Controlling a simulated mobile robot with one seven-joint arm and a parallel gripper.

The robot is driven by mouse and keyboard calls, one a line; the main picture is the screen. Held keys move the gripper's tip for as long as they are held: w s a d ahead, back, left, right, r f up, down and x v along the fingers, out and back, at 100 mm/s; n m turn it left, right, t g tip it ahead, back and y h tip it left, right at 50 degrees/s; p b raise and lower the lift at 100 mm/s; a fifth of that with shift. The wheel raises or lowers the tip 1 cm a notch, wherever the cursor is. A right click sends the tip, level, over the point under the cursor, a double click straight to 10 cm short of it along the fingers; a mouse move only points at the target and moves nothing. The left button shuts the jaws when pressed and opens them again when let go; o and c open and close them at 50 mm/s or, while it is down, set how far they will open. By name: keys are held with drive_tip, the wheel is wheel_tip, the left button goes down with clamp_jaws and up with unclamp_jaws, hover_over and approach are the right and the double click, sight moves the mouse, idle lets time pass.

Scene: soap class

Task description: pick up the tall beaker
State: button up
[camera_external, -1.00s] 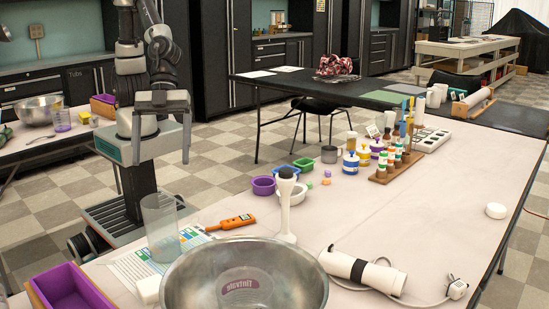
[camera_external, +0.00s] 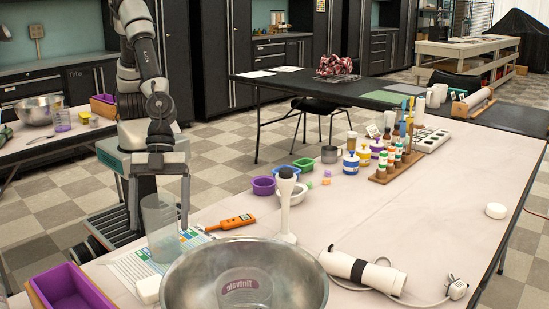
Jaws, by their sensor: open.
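The tall beaker (camera_external: 161,227) is a clear, see-through vessel standing upright at the near left of the table, on or beside a printed sheet (camera_external: 135,264). My gripper (camera_external: 159,218) is open and points down, with one finger on each side of the beaker in the picture. The fingers reach about the height of the beaker's upper half. My gripper seems to be behind the beaker; from this view I cannot tell how far, or whether the fingers touch it. Nothing shows held in it.
A large steel bowl (camera_external: 188,285) stands close right of the beaker. A white block (camera_external: 148,289) and a purple tray (camera_external: 68,287) are in front and left. The table's right part is mostly clear.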

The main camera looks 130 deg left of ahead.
drive_tip(key=shift+x, duration=1.1)
drive_tip(key=shift+r, duration=0.1)
drive_tip(key=c, duration=1.5)
